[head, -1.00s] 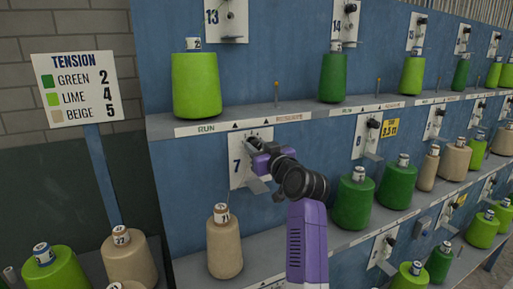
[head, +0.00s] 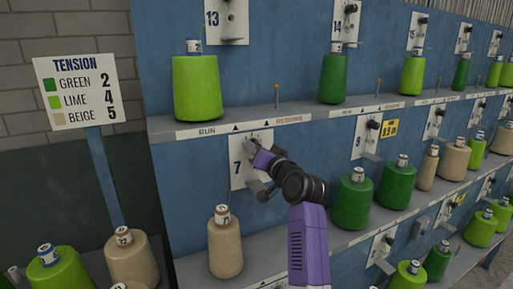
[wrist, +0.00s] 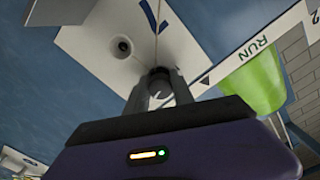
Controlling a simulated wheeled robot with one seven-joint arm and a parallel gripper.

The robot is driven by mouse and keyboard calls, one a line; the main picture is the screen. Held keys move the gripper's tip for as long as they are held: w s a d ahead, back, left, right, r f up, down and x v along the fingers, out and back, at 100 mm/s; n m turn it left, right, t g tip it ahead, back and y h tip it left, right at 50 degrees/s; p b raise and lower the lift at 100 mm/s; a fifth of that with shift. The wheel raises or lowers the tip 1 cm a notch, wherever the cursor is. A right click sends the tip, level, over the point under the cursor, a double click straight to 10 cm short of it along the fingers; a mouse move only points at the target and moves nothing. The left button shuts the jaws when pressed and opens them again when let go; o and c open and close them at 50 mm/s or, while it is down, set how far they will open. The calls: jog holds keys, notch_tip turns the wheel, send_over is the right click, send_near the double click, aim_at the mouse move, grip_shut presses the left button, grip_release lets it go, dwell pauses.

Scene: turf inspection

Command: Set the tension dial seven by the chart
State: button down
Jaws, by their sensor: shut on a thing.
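The tension chart (head: 78,92) at left reads green 2, lime 4, beige 5. The white plate marked 7 (head: 238,176) is on the blue wall, and it also shows in the wrist view (wrist: 100,45). My gripper (head: 255,149) is at this plate. In the wrist view its two fingers are shut on the dark dial knob (wrist: 160,76), with a round hole in the plate beside it. The dial's scale and setting cannot be read, as my gripper hides much of it. A beige cone (head: 224,252) stands on the shelf below plate 7.
A shelf edge labelled run and reserve (head: 240,127) runs above plate 7. A lime cone (head: 196,88) stands on it, tilted over in the wrist view (wrist: 255,82). Green cones (head: 354,202) stand right of my arm. Other numbered plates, such as 13 (head: 226,20), surround it.

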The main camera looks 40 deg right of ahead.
jog(key=shift+m, duration=0.6)
jog(key=c, duration=1.1)
grip_release()
jog(key=b+v, duration=0.1)
jog(key=v, duration=0.7)
jog(key=shift+r, duration=0.15)
